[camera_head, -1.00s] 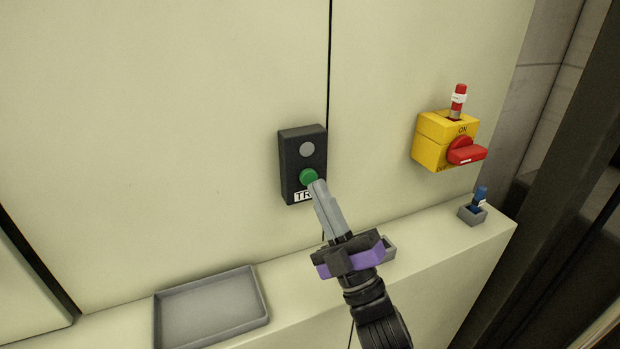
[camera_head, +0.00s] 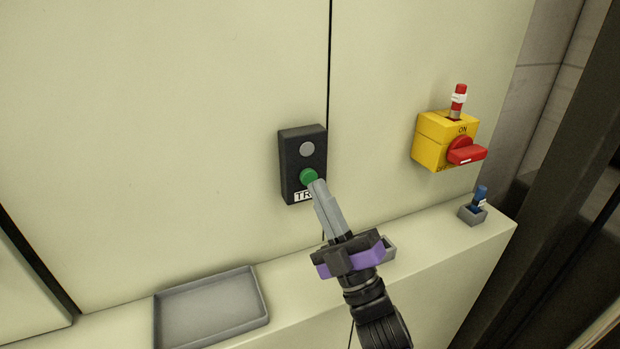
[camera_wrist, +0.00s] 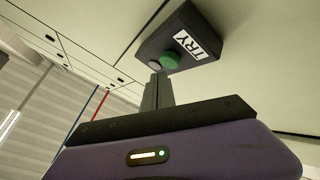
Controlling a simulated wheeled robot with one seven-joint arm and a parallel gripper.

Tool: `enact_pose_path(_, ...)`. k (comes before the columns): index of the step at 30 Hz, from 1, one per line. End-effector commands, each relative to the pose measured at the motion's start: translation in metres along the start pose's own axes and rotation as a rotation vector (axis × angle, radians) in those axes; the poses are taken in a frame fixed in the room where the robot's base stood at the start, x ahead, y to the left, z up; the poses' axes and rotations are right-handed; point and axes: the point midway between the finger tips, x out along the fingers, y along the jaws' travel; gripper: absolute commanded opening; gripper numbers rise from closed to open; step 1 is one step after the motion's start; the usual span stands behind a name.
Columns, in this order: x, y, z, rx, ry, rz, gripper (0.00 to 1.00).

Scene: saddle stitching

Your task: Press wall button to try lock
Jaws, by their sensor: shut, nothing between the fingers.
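A black button box (camera_head: 289,165) is mounted on the pale wall, with a grey round lamp or button (camera_head: 307,149) above a green button (camera_head: 308,177). A white label reading TRY (camera_wrist: 190,44) sits below the green button and is partly hidden by my fingers in the head view. My gripper (camera_head: 318,186) is shut and empty, its fingertips at the lower right edge of the green button. In the wrist view the green button (camera_wrist: 169,60) is just beyond the fingertips (camera_wrist: 158,78). Whether they touch it I cannot tell.
A yellow switch box (camera_head: 433,143) with a red rotary handle (camera_head: 466,151) and a red padlock-like piece is on the wall at right. A blue piece (camera_head: 480,194) stands in a small grey holder on the ledge. An empty grey tray (camera_head: 262,293) lies on the ledge at left.

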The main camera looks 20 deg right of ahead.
Motion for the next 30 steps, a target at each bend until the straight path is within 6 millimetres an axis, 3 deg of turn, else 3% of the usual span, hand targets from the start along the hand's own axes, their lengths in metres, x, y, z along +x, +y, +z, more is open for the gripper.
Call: enact_pose_path(30, 0.0082, -0.0061, 0.0063, 0.000, 0.000, 0.000, 0.00)
